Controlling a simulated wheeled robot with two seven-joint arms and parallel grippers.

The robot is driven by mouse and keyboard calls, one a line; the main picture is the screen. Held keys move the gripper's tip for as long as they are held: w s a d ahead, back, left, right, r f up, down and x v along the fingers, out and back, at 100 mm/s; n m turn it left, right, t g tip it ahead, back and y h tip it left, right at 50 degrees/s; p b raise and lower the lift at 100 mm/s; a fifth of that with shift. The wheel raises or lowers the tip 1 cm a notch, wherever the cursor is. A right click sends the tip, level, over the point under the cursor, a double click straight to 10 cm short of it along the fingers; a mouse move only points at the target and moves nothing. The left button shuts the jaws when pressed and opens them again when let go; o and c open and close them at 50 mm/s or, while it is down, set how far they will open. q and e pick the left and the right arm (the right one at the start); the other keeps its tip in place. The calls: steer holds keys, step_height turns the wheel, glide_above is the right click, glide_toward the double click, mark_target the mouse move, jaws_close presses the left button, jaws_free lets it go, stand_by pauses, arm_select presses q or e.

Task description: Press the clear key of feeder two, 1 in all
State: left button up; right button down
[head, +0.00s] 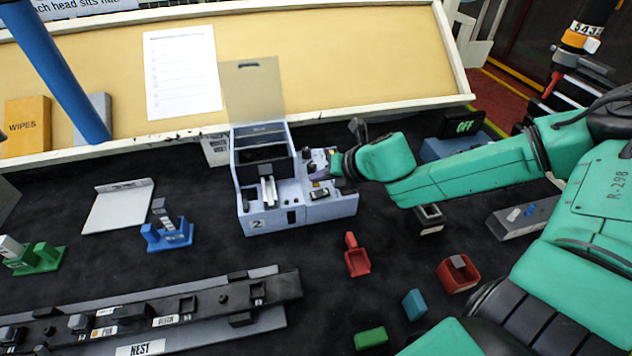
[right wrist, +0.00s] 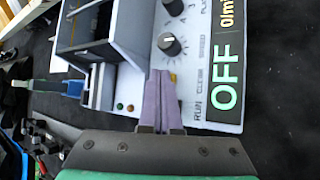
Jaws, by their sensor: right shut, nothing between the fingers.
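Feeder two (head: 290,215) is a pale grey-blue unit with a "2" label and an open hopper, standing at the middle of the dark bench. My right gripper (head: 322,172) is over its right-hand control panel, with the arm coming in from the right. In the right wrist view the purple fingers (right wrist: 162,75) are shut together and empty, over the panel beside the RUN, CLEAR and SPEED lettering. The clear key is mostly hidden by the fingers; I cannot tell whether they touch it. A black display (right wrist: 228,75) reads OFF. My left gripper is out of view.
Another OFF display (head: 464,127) stands behind my right arm. A blue holder (head: 168,238) is left of the feeder, and red scoop-like parts (head: 357,260) lie in front. A nest rail (head: 150,315) runs along the front left. Bare bench lies between.

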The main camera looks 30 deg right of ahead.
steer(key=shift+f, duration=0.2)
stand_by(0.3)
steer(key=shift+r+p, duration=0.75)
steer(key=shift+r, duration=0.2)
step_height(320, 180, up, 5)
steer(key=p, duration=0.4)
steer(key=shift+p, duration=0.35)
